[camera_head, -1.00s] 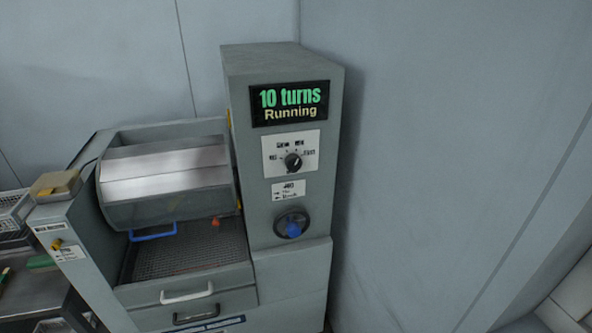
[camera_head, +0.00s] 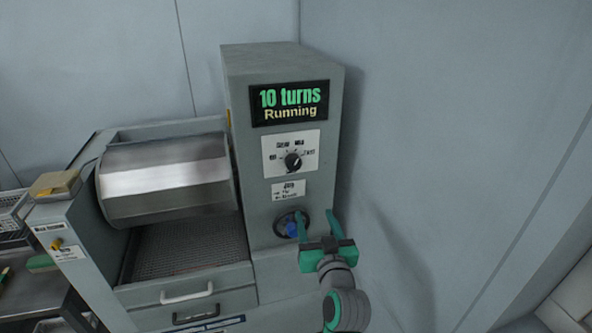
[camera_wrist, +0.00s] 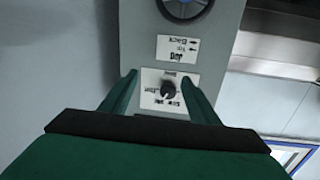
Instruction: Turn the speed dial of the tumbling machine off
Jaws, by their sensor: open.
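The tumbling machine's speed dial (camera_head: 293,161) is a small black knob on a white label, below a display (camera_head: 290,103) reading "10 turns" and "Running". Its pointer appears to lean up and to the right, but it is small. My gripper (camera_head: 317,220) is open and empty, below and right of the dial, in front of part of the blue-centred jog knob (camera_head: 291,228). In the wrist view the dial (camera_wrist: 168,89) appears upside down between the spread fingers (camera_wrist: 159,78), with no visible contact. The jog knob (camera_wrist: 185,6) is at the top edge there.
The metal drum (camera_head: 165,180) stands left of the control column, above a mesh tray (camera_head: 190,245). A drawer handle (camera_head: 187,294) sticks out at the front. A table with a rack (camera_head: 12,215) is at far left. Bare wall (camera_head: 430,130) lies right of the column.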

